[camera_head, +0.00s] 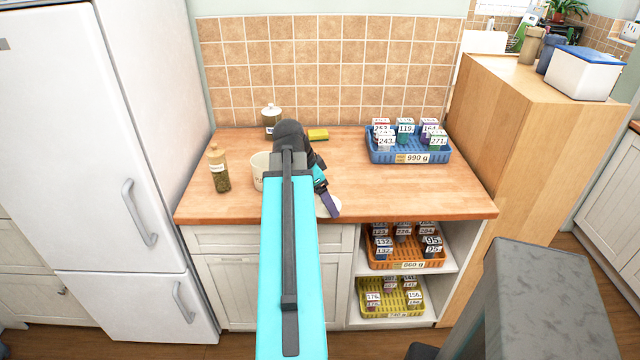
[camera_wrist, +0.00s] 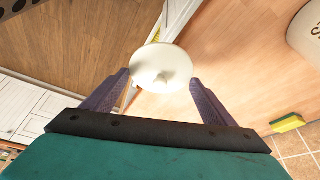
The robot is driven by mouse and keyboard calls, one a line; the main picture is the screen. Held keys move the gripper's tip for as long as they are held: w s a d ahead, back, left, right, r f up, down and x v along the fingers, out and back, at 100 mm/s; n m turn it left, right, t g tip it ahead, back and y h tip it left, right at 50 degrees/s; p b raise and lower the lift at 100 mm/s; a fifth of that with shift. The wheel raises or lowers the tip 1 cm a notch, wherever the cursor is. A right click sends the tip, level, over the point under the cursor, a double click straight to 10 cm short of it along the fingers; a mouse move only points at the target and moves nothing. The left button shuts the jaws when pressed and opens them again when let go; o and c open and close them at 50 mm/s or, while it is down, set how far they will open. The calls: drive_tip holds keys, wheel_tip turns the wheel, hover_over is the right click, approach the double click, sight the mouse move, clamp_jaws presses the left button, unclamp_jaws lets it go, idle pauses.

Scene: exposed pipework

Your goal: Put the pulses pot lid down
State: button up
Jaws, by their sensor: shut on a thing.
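The white round lid (camera_wrist: 161,66) is between the two dark purple fingers of my gripper (camera_wrist: 160,78) in the wrist view. The gripper is shut on it. In the head view my gripper (camera_head: 329,202) is at the counter's front edge, and only a sliver of the white lid (camera_head: 321,209) shows beside it. The lid looks to be over that edge; its height above the wood is unclear. A cream pot (camera_head: 259,167) stands on the counter, partly hidden by my arm. Part of it, with dark lettering, shows in the wrist view (camera_wrist: 306,30).
The wooden counter (camera_head: 350,170) is clear right of my gripper. A jar with a cork-coloured top (camera_head: 219,170) stands left, a lidded canister (camera_head: 270,118) and sponge (camera_head: 317,135) at the back. A blue basket (camera_head: 408,155) of small boxes sits back right.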

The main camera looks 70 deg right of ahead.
drive_tip(key=w+d+p, duration=0.1)
drive_tip(key=d, duration=0.2)
drive_tip(key=w+d+p, duration=0.1)
drive_tip(key=w+d, duration=0.1)
drive_tip(key=d, duration=0.1)
drive_tip(key=w+d+f+p, duration=0.1)
drive_tip(key=w+d, duration=0.1)
drive_tip(key=d, duration=0.1)
drive_tip(key=shift+d, duration=0.2)
idle(0.3)
drive_tip(key=shift+f+p, duration=0.85)
drive_tip(key=shift+f, duration=0.95)
drive_tip(key=shift+f, duration=0.1)
drive_tip(key=o, duration=1)
drive_tip(key=shift+o, duration=0.2)
drive_tip(key=shift+r, duration=0.2)
